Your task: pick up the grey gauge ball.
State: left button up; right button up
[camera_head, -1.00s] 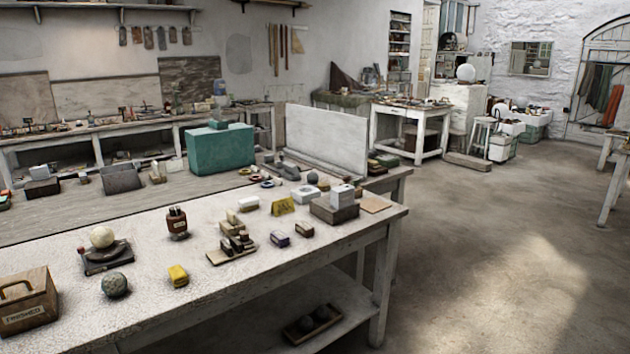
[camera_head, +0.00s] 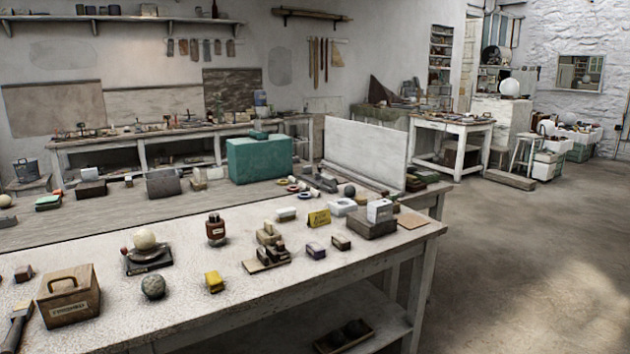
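Two greyish balls show, and I cannot tell for sure which is the gauge ball. A mottled grey-green ball (camera_head: 153,287) sits on the front bench, near its front edge and just in front of a dark stand. A smaller, plain grey ball (camera_head: 349,190) sits farther back, near the white upright panel, among small items. A cream ball (camera_head: 144,239) rests on the dark stand (camera_head: 149,262). Neither of my grippers is in view.
A wooden box (camera_head: 69,296) with a handle stands left of the mottled ball, a yellow block (camera_head: 214,282) right of it. A brown bottle (camera_head: 216,230) stands behind. A green case (camera_head: 259,160) and white panel (camera_head: 365,152) stand farther back. Floor at right is clear.

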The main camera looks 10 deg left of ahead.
aim_at(349, 191)
jog(key=i+l, duration=0.2)
jog(key=i+l+u, duration=0.15)
jog(key=l, duration=0.25)
jog(key=i+l, duration=0.2)
jog(key=i+l+u, duration=0.15)
jog(key=l, duration=0.25)
jog(key=i+l, duration=0.2)
jog(key=l, duration=0.15)
jog(key=i+l+u, duration=0.15)
jog(key=l, duration=0.2)
jog(key=i+l, duration=0.15)
jog(key=l, duration=0.2)
jog(key=u, duration=0.05)
